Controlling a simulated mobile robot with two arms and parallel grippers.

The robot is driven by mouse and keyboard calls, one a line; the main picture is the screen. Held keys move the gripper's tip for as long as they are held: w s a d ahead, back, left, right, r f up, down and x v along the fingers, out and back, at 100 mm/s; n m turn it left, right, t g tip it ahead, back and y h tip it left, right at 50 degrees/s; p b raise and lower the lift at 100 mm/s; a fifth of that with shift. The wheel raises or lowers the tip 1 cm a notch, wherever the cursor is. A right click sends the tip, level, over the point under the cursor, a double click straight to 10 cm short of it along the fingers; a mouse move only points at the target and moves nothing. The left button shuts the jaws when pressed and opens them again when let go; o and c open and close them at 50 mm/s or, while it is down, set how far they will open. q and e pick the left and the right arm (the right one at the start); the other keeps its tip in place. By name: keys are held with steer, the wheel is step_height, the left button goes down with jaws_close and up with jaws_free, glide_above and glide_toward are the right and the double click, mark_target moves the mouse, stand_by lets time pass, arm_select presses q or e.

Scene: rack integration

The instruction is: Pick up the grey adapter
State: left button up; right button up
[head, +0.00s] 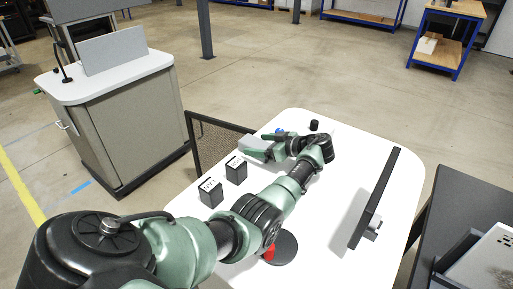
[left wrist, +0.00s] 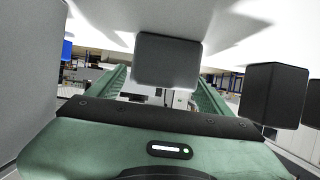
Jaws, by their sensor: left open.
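Two small dark boxes with white marks on top stand on the white table in the head view: a farther box (head: 236,170) and a nearer box (head: 211,192). The marks are too small to read, so I cannot tell for sure which is the grey adapter. My left gripper (head: 256,150) is open, low over the table, its fingers pointing left near the farther box. In the left wrist view, which looks upside down, a dark grey box (left wrist: 168,62) appears between the two green fingers, with no clear contact. Another dark box (left wrist: 273,95) is to its right, outside the fingers.
The white table (head: 300,118) also holds a black cylinder (head: 314,125), a monitor (head: 376,195) on the right, and a red object (head: 268,253) by a dark disc (head: 286,245). A grey cabinet (head: 125,120) stands at left.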

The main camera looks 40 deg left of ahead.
arm_select(q)
jaws_close()
arm_select(e)
steer(key=shift+s, duration=0.6)
arm_select(q)
steer(key=shift+r, duration=0.1)
